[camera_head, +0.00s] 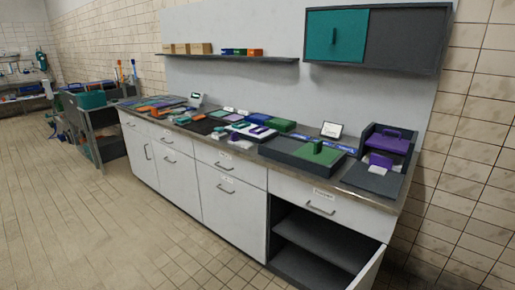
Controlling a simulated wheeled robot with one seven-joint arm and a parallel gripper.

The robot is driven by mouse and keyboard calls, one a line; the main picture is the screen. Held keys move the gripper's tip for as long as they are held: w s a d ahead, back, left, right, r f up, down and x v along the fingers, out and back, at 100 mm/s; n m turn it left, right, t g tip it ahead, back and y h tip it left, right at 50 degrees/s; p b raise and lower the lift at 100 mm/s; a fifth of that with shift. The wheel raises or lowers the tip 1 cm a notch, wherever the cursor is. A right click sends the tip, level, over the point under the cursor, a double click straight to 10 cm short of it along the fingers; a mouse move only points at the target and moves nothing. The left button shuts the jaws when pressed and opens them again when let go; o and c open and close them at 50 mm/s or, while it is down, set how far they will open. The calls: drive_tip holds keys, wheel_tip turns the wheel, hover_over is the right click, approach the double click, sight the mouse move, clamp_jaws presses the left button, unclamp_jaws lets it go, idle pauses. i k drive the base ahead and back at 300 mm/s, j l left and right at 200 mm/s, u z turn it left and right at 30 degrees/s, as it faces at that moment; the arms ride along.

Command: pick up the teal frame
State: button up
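I cannot pick out the teal frame for certain, as the items on the counter (365,194) are small in this view. Small teal pieces (234,118) lie among other coloured parts on the middle of the counter. A small upright panel with a dark teal face (195,99) stands farther back to the left, and I cannot tell whether it is a frame. My gripper is not in view.
A grey tray with a green block (318,151) and a dark holder with purple parts (389,143) occupy the counter's right end. An open lower compartment (310,245) is below. A shelf (230,57) and a teal-fronted cabinet (336,36) hang above. The tiled floor (110,215) is clear.

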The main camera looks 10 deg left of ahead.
sight(242, 124)
drive_tip(key=i+j+u, duration=0.65)
drive_tip(key=i, duration=0.15)
drive_tip(key=i+j+u, duration=0.35)
drive_tip(key=i, duration=0.35)
drive_tip(key=i+u, duration=0.35)
drive_tip(key=i, duration=0.35)
drive_tip(key=i+j+z, duration=0.15)
drive_tip(key=i, duration=1.5)
drive_tip(key=i+j+z, duration=0.1)
drive_tip(key=i+z, duration=0.35)
drive_tip(key=i+j+z, duration=0.2)
drive_tip(key=z, duration=0.2)
drive_tip(key=i+j+z, duration=0.45)
drive_tip(key=k+l, duration=0.05)
drive_tip(key=l, duration=0.05)
